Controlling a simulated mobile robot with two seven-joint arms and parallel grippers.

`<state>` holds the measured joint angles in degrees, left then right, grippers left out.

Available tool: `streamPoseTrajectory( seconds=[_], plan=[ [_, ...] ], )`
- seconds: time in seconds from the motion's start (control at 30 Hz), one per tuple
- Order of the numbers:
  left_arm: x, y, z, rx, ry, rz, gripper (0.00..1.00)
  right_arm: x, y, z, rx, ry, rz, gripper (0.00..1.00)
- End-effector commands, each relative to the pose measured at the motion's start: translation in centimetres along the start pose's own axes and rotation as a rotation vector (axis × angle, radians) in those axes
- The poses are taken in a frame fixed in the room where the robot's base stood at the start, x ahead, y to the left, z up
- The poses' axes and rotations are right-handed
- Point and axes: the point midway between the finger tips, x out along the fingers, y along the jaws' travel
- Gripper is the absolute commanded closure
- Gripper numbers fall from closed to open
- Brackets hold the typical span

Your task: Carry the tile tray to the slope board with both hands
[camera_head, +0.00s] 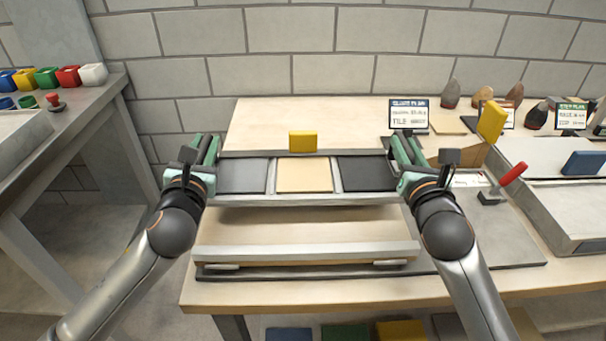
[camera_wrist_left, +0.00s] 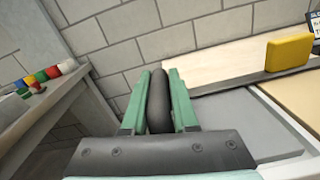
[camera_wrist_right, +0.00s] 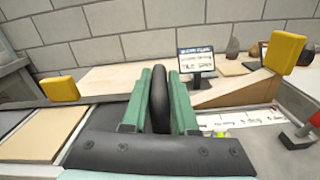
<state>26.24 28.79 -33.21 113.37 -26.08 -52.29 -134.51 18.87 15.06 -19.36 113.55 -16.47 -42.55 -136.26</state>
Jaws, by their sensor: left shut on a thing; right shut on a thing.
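The tile tray (camera_head: 300,199) is a long grey tray with a dark panel (camera_head: 243,175) at the left, a pale wood tile (camera_head: 304,175) in the middle and a dark panel (camera_head: 367,174) at the right. My left gripper (camera_head: 207,152) is shut on the tray's left end handle, and my right gripper (camera_head: 405,151) on its right end handle. A black handle shows between the green fingers in both wrist views. The tray looks level, above or in front of the slope board (camera_head: 300,233), a wooden board with a pale front bar. The gap between them is unclear.
A yellow block (camera_head: 302,141) stands behind the tray. A sign reading TILE (camera_head: 408,115), another yellow block (camera_head: 491,121), a red-handled clamp (camera_head: 512,174) and a sand tray (camera_head: 570,205) are at the right. Coloured pots (camera_head: 68,76) stand on the left bench.

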Motion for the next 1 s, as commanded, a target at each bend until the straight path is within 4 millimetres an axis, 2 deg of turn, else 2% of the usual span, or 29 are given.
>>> streamPoseTrajectory(
  seconds=[0.03, 0.47, 1.0],
  plan=[
    [-0.1, -0.1, 0.6, 0.001, -0.013, -0.003, 1.0, 0.0, 0.2, 0.8, 0.003, -0.018, 0.007, 1.0],
    [-0.1, -0.1, 0.6, 0.001, -0.013, -0.003, 1.0, 0.0, 0.2, 0.8, 0.003, -0.018, 0.007, 1.0],
    [-0.1, -0.3, -0.7, 0.001, -0.013, -0.003, 1.0, 0.0, 0.0, -0.5, 0.003, -0.018, 0.007, 1.0]
  ],
)
